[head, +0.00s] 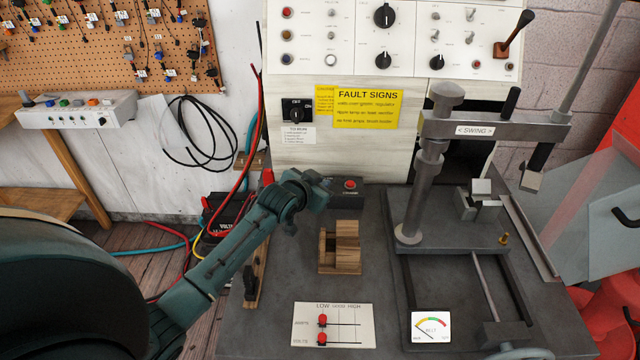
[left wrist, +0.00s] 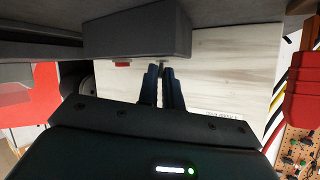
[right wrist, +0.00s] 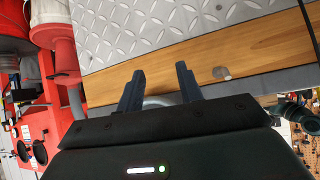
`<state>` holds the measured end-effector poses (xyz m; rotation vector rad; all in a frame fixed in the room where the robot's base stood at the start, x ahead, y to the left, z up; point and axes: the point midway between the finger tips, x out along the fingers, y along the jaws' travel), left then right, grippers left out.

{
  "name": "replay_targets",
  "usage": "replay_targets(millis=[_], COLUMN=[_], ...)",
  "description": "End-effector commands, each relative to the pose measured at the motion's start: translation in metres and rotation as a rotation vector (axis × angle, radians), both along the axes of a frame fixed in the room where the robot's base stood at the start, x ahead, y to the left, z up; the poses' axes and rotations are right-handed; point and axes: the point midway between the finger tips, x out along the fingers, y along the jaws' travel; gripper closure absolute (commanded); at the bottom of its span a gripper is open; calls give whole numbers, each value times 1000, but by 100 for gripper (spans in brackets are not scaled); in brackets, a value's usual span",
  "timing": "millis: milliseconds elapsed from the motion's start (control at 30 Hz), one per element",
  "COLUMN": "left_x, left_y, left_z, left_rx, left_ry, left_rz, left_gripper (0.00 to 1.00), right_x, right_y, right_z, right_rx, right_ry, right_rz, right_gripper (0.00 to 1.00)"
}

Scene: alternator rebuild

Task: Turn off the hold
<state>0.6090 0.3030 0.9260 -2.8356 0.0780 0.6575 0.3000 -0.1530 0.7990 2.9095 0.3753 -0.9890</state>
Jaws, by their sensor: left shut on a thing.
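A dark box with a red button (head: 350,184) stands on the grey bench below the yellow fault sign. My left gripper (head: 325,192) is against the left side of this box. In the left wrist view the box (left wrist: 137,32) shows close up, with a bit of red on its face. There the fingers are shut on a small lever (left wrist: 161,65) on the box face; the fingers partly hide it. I cannot read a hold label on it. My right gripper (right wrist: 160,88) shows only in the right wrist view, open and empty.
A wooden block (head: 340,247) stands just in front of the box. A slider plate (head: 333,325) lies nearer. A press with a swing arm (head: 490,127) stands to the right. A black off/on knob (head: 295,109) is on the back panel.

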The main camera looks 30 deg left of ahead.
Motion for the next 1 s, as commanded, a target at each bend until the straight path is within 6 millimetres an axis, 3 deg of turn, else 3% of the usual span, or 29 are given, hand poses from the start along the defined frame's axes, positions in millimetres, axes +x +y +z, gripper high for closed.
replay_targets(millis=[733,767,833,1000], left_x=[-2,-2,-2,-2], left_y=[-1,-1,-1,-1], left_z=[-2,-2,-2,-2], left_rx=[35,35,35,35], left_ry=[-75,-75,-75,-75], left_rz=[1,1,1,1], left_gripper=[100,90,85,84], right_x=[-2,-2,-2,-2], right_y=[2,2,2,2], right_z=[-2,-2,-3,-3], right_rx=[3,2,2,2], right_ry=[-7,-6,-6,-6], right_rz=[9,9,9,10], right_gripper=[64,64,64,64])
